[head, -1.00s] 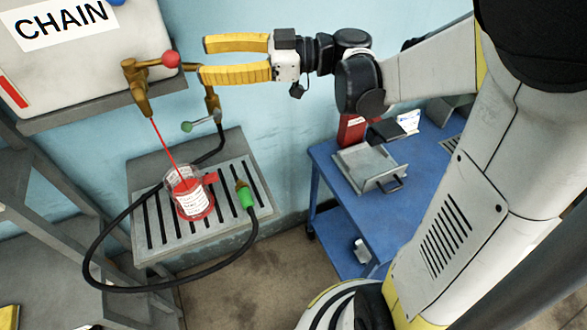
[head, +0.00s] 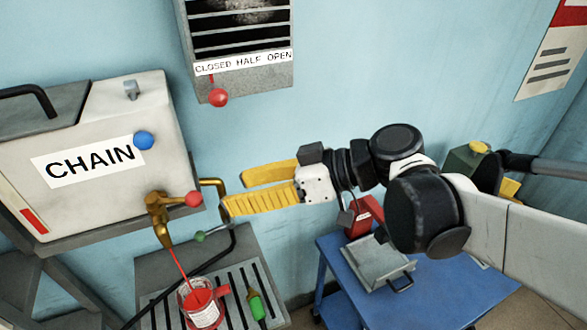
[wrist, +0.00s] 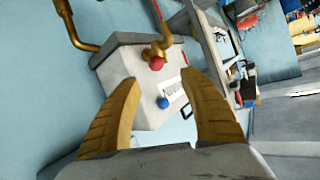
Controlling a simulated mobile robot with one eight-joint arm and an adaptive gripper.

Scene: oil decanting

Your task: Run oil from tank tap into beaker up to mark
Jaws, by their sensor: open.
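The white tank (head: 110,105), labelled CHAIN, stands at the left. Its brass tap (head: 158,212) has a red-knobbed lever (head: 193,199), which also shows in the wrist view (wrist: 157,63). A thin red oil stream runs from the spout into the clear beaker (head: 213,318) on the slotted drip tray (head: 155,270). Red oil stands in the beaker; I cannot make out its level against the mark. My yellow-fingered gripper (head: 235,192) is open and empty, to the right of the red knob and apart from it. In the wrist view its fingers (wrist: 161,78) are spread towards the tank.
A second brass pipe (head: 213,186) with a green-knobbed lever (head: 199,236) stands close to my fingers. A louvre panel (head: 245,85) hangs above. A blue cart (head: 440,292) stands right.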

